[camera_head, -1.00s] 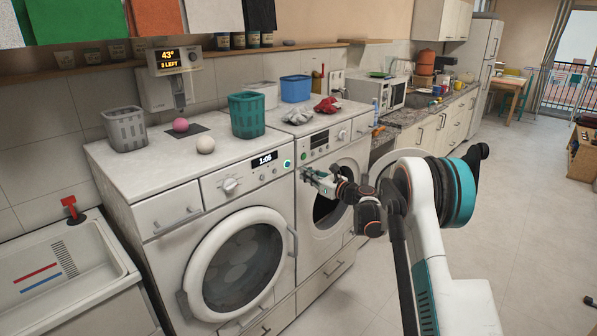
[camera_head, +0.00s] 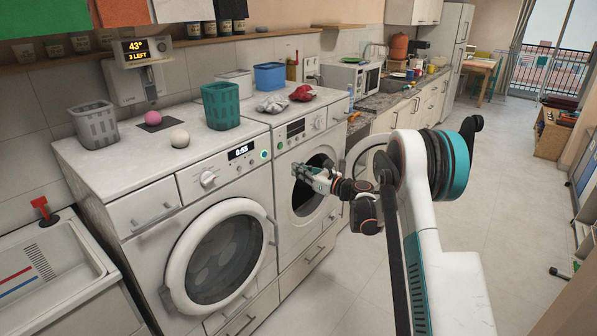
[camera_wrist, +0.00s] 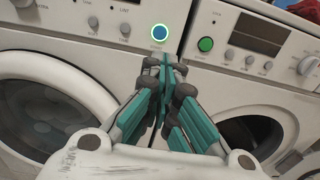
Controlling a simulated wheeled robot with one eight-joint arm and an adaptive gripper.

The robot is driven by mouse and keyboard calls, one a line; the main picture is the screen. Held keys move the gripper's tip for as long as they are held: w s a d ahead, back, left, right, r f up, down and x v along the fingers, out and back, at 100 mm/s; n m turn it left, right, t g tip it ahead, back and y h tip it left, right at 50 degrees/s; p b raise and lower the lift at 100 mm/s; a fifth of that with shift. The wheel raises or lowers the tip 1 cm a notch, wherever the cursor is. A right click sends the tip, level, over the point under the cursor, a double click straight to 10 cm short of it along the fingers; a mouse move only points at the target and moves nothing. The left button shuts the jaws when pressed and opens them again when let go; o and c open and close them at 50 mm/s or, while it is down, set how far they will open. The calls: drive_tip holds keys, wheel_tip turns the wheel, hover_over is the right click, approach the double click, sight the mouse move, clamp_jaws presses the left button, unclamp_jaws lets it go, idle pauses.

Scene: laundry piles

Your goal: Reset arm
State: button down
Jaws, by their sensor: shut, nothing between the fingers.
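My gripper (camera_head: 303,173) is shut and empty. In the head view it is in front of the right-hand washing machine (camera_head: 290,215), near the left side of its round opening, whose door stands open to the right. In the wrist view my gripper (camera_wrist: 168,75) has its teal fingers together, pointing at the seam between the two machines. A lit blue button (camera_wrist: 160,33) is just left of the fingertips and a green button (camera_wrist: 205,44) just right. I cannot tell whether the fingertips touch the front.
The left washing machine (camera_head: 150,215) has a closed door and a lit display. On top are a grey basket (camera_head: 95,125), teal basket (camera_head: 220,106), blue bin (camera_head: 270,76), pink ball (camera_head: 152,118), white ball (camera_head: 179,138), and grey and red cloths (camera_head: 302,93).

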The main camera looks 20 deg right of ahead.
drive_tip(key=s+a+r+n+g+h, duration=0.25)
drive_tip(key=s+a+r+n, duration=0.35)
drive_tip(key=s, duration=0.4)
drive_tip(key=s+a+r+n+g+h, duration=0.1)
drive_tip(key=s+a+r+n+g, duration=0.25)
drive_tip(key=s+r+n, duration=0.6)
drive_tip(key=s+d+f+n+h, duration=0.1)
drive_tip(key=s+n, duration=0.3)
drive_tip(key=s, duration=0.7)
drive_tip(key=s+d+f+n+g+h, duration=0.1)
drive_tip(key=s+f+n+h, duration=0.2)
drive_tip(key=s, duration=0.8)
drive_tip(key=s+d+f+n+h, duration=0.2)
drive_tip(key=s+n, duration=0.4)
drive_tip(key=s, duration=0.5)
drive_tip(key=shift+f+h, duration=0.55)
drive_tip(key=shift+f, duration=0.1)
